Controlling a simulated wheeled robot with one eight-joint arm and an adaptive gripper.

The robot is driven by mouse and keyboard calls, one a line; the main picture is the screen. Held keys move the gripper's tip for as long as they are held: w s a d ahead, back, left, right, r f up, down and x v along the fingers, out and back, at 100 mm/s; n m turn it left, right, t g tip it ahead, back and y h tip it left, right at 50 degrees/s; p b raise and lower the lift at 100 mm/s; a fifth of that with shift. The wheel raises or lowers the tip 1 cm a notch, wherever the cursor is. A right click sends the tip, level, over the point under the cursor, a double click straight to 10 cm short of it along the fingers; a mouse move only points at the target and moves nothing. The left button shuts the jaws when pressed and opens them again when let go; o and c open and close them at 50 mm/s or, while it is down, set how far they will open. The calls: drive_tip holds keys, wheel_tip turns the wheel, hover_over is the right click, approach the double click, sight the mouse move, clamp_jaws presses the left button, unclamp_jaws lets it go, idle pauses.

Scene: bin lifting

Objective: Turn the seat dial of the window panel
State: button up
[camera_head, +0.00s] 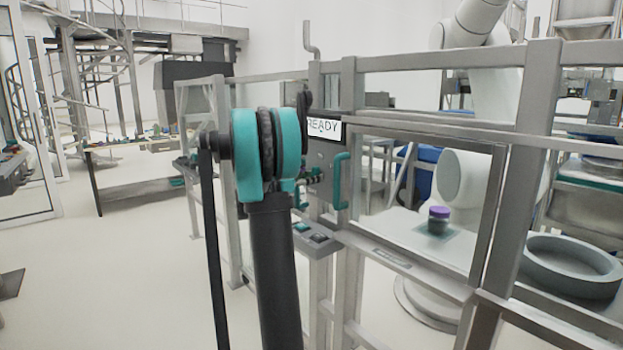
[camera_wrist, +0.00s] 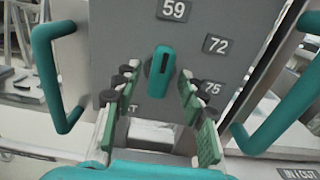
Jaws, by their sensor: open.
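The window panel (camera_wrist: 115,25) is a grey plate that fills the middle of the wrist view. On it is a teal dial knob (camera_wrist: 161,72) with a dark line, standing nearly upright. Labels 59, 72 and 75 curve around its top and right, and a partly hidden label ends in "AT" at lower left. My gripper (camera_wrist: 160,88) is open, its two green-padded fingers on either side of the dial with gaps visible. In the head view the panel (camera_head: 324,160) is partly hidden by my arm, and the dial is not clear there.
Teal handles flank the panel at left (camera_wrist: 55,75) and right (camera_wrist: 285,110). A READY sign (camera_head: 322,127) sits above the panel in the head view. Behind the fence window stands a purple-lidded jar (camera_head: 438,220). A small button box (camera_head: 315,237) juts out below the panel.

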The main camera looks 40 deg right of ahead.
drive_tip(key=shift+d, duration=0.15)
drive_tip(key=shift+c, duration=0.6)
clamp_jaws()
drive_tip(key=shift+m, duration=0.4)
drive_tip(key=shift+f+m, duration=0.1)
drive_tip(key=shift+m, duration=9.4)
